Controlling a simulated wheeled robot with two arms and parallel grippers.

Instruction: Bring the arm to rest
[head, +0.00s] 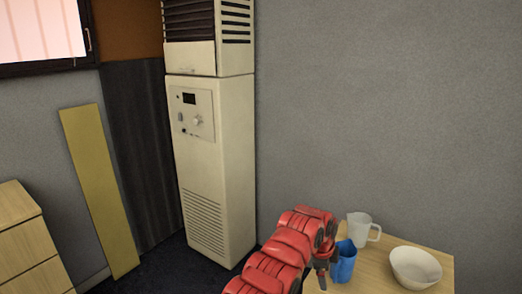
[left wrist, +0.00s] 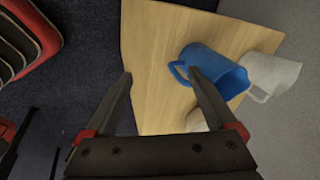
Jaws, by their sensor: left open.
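My left gripper (head: 322,274) is at the left edge of a small wooden table (head: 434,286), just left of a blue mug (head: 344,264). My right gripper is out of view.
A white mug (head: 361,228) stands behind the blue one, and a white bowl (head: 415,268) is to their right. A tall cream air conditioner (head: 215,150) stands against the grey wall. A wooden drawer unit (head: 28,245) is at the left. Dark floor lies between.

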